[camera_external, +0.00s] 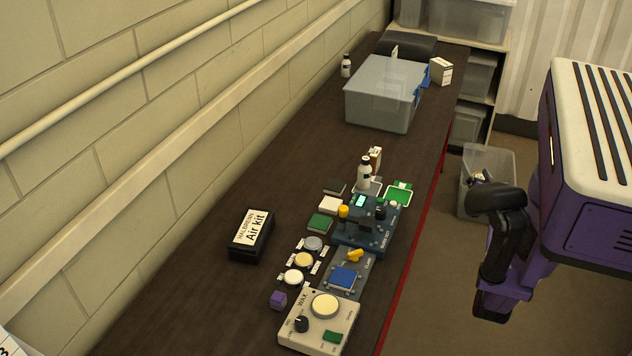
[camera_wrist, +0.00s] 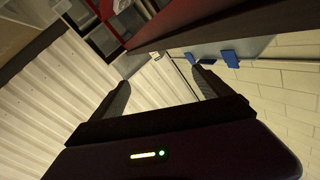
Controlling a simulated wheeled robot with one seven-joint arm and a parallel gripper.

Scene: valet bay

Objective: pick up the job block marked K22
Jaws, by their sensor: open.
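A small purple block (camera_external: 278,299) lies on the dark bench at its near end, just left of the cream wax unit (camera_external: 320,322). No marking can be read on it, so I cannot tell whether it is K22. My gripper (camera_wrist: 161,82) shows in the wrist view with its two dark fingers apart and nothing between them. The wrist view is tilted and shows walls, shelving and the bench edge, not the block. In the external view my arm is folded at the right, off the bench and far from the block; the fingers cannot be made out there.
A black Air kit box (camera_external: 250,236) lies left of the block. Round pads (camera_external: 303,260), a blue-grey device (camera_external: 366,228) and a bottle (camera_external: 364,173) stand beyond it. A translucent bin (camera_external: 383,95) is farther back. Bare bench (camera_external: 190,290) lies left of the block.

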